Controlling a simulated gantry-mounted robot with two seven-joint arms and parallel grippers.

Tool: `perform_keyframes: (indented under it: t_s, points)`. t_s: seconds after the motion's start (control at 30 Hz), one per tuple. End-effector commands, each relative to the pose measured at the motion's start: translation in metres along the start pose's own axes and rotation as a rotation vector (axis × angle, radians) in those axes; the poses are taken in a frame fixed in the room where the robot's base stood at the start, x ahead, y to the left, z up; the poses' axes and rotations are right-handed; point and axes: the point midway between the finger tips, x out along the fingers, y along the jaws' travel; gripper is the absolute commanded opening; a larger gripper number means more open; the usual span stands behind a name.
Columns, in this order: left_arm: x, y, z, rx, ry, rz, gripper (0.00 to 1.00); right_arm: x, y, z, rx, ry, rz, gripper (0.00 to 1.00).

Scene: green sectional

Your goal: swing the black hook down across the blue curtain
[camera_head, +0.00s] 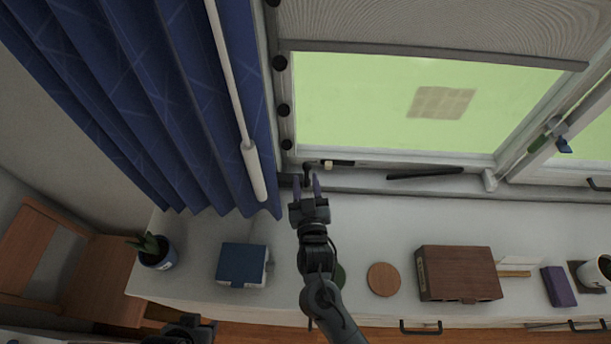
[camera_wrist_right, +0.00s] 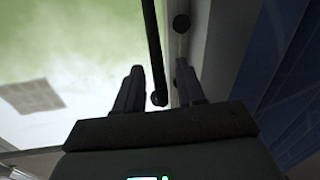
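The blue curtain (camera_head: 160,90) hangs pleated at the left of the window; its blue also shows at the right of the right wrist view (camera_wrist_right: 292,95). The black hook (camera_head: 308,168) shows as a small dark piece at the window's lower left corner, beside the curtain's edge. In the right wrist view the hook (camera_wrist_right: 154,45) is a thin black rod with a rounded end between the fingers. My right gripper (camera_head: 306,187) is open around that end, with gaps visible on both sides (camera_wrist_right: 159,88). A dark part of my left gripper (camera_head: 188,328) shows at the bottom edge; its fingers are unclear.
A white wand (camera_head: 236,100) hangs before the curtain. A black handle (camera_head: 425,172) lies along the window sill. The white counter holds a plant (camera_head: 153,251), blue box (camera_head: 241,263), round coaster (camera_head: 384,279), brown box (camera_head: 457,273) and purple block (camera_head: 558,287).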

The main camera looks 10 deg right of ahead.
Motion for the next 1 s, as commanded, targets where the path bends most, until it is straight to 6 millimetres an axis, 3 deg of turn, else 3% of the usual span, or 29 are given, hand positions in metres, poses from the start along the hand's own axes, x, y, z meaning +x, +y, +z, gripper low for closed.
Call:
perform_keyframes:
  t_s: [0.2,0.53,0.57,0.8,1.0]
  points:
    - [-0.002,0.0,-0.001,0.0,0.0,0.0,0.39,0.017,0.0,0.0,-0.001,0.0,-0.001,0.39]
    - [-0.002,0.0,-0.001,0.0,0.0,0.0,0.39,0.019,0.0,0.0,0.001,0.0,-0.001,0.39]
    - [-0.002,0.0,-0.001,0.0,0.0,0.0,0.39,0.019,0.0,0.0,0.0,0.0,-0.001,0.37]
    - [-0.002,0.0,-0.001,0.0,0.0,0.0,0.39,0.019,0.0,0.0,0.0,0.0,-0.001,0.01]
    - [-0.002,0.0,-0.001,0.0,0.0,0.0,0.39,0.019,0.0,0.0,0.0,0.0,-0.001,0.0]
